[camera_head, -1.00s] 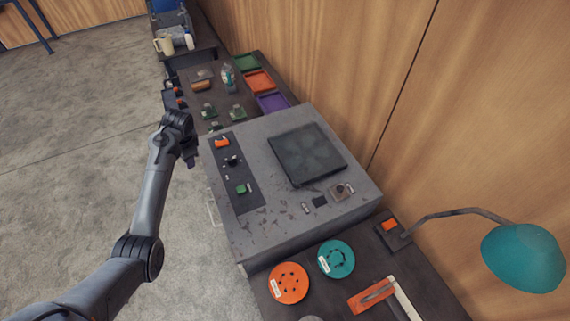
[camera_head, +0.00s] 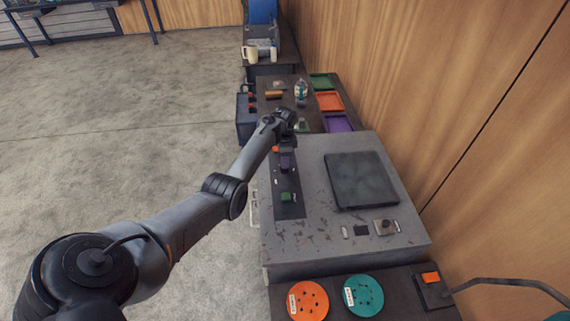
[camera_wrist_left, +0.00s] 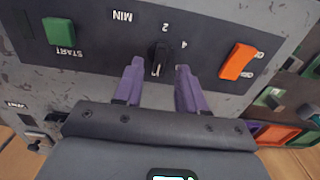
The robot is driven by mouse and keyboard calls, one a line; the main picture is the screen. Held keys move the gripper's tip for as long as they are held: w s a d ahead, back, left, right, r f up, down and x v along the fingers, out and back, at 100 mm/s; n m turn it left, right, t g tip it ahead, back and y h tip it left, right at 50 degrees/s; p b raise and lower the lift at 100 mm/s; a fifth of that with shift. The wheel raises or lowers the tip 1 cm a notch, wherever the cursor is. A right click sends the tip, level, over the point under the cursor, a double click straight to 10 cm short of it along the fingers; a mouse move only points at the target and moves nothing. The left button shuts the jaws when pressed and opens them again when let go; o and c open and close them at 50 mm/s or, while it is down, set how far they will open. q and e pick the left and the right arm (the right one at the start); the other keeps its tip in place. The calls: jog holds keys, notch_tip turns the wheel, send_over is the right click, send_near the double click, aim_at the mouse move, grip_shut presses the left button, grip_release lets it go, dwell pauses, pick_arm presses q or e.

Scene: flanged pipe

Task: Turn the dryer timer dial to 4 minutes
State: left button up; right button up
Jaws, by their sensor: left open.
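The dryer's dark control panel (camera_head: 288,203) lies along the left side of the grey machine top. In the left wrist view the black timer dial (camera_wrist_left: 158,56) sits on this panel, with "2", "4" and "MIN" printed upside down around it. A pale mark shows at the dial's lower end. My left gripper (camera_head: 287,168) is over the panel. Its two purple fingers (camera_wrist_left: 156,74) are open, one on each side of the dial; I cannot tell whether they touch it. My right gripper is out of view.
A green START button (camera_wrist_left: 58,31) and an orange switch (camera_wrist_left: 237,61) flank the dial. A dark square plate (camera_head: 361,181) lies on the machine top. Orange (camera_head: 307,300) and teal (camera_head: 363,295) discs lie in front. Coloured trays (camera_head: 329,101) stand behind.

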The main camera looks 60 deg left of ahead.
pick_arm(q)
jog(key=shift+f, duration=1.5)
jog(key=shift+c, duration=0.3)
grip_shut()
